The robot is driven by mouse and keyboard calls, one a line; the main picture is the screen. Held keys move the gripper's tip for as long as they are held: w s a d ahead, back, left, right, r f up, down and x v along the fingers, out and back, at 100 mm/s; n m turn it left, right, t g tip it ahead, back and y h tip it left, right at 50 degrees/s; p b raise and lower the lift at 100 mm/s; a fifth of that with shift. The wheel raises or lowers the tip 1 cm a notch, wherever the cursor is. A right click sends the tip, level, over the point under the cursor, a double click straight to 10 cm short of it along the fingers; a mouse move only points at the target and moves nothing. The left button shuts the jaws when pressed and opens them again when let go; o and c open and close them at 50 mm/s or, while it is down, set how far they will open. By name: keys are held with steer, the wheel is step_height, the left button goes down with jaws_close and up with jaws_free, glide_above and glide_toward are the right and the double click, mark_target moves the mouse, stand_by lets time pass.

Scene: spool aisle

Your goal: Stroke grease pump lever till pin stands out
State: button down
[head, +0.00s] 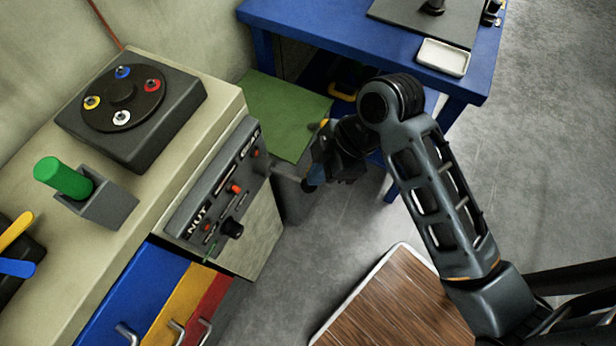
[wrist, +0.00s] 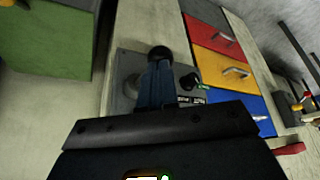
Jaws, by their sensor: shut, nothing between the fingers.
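My gripper (head: 314,174) is beside the right end of the control panel (head: 221,187) on the bench front, in front of a green sheet; its fingertips are partly hidden in the head view. In the wrist view my shut, empty fingers (wrist: 158,82) point toward the panel, with a dark rounded end in line with their tips; I cannot tell whether they touch. The panel carries a black knob (head: 231,228), small red knobs (head: 236,189) and the word NUT. I cannot make out a grease pump lever or a pin for certain in either view.
The bench top (head: 190,150) bears a black box with a disc (head: 121,100) of coloured fittings, and a green cylinder (head: 63,177) in a grey block. Blue, yellow and red drawers (head: 170,300) lie below. A blue table (head: 300,18) stands behind; grey floor is open at right.

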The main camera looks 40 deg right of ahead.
step_height(320, 180, down, 4)
steer(key=shift+f+b, duration=0.2)
steer(key=shift+b, duration=0.8)
steer(key=shift+s+d+r+p, duration=0.25)
steer(key=shift+s+d+p, duration=0.2)
steer(key=shift+d+p, duration=0.2)
steer(key=shift+s+d+r+p, duration=0.25)
steer(key=shift+s+d+p, duration=0.25)
steer(key=shift+d, duration=0.1)
steer(key=v, duration=0.7)
steer(key=shift+r, duration=0.4)
